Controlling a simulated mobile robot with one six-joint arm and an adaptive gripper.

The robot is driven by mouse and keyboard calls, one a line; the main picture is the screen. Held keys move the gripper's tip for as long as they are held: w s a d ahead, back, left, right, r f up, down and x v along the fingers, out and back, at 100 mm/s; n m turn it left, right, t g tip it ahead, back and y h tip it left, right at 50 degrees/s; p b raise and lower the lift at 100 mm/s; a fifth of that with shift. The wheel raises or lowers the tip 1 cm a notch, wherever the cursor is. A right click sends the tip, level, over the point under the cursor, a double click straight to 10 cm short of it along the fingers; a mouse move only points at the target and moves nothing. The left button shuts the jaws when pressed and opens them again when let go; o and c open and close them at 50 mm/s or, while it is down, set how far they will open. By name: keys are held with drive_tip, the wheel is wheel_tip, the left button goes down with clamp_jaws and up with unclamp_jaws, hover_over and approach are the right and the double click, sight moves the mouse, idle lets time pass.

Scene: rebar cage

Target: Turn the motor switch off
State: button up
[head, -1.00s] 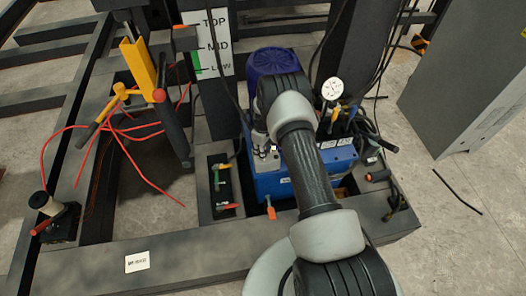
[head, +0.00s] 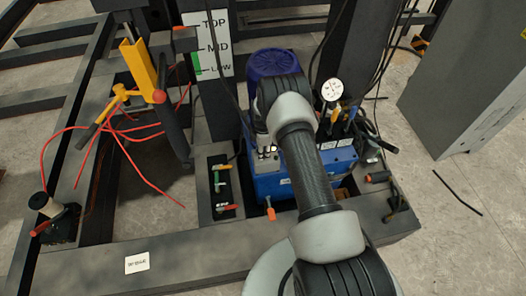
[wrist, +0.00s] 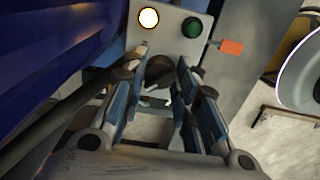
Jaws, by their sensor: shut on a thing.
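The motor switch (wrist: 158,70) is a dark round knob on a light grey panel in the wrist view. My gripper (wrist: 162,62) has its two fingers on either side of this knob and is shut on it. The fingers and palm cover part of the knob, so I cannot tell its exact setting. Above it on the panel are a bright white lamp (wrist: 148,17) and a dark green button or lamp (wrist: 191,27). In the head view my arm hides the switch and most of the gripper.
A blue pump unit (head: 280,186) with a blue motor (head: 272,62) stands under my arm. An orange tag (wrist: 231,47) sticks out beside the panel. A gauge (head: 331,90), cables, red hoses (head: 150,180) and valve levers (head: 217,182) are nearby. A grey cabinet (head: 465,90) stands right.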

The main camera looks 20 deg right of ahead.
drive_tip(key=shift+n, duration=0.3)
drive_tip(key=o, duration=1.1)
wheel_tip(320, 180, up, 12)
idle(0.3)
idle(0.4)
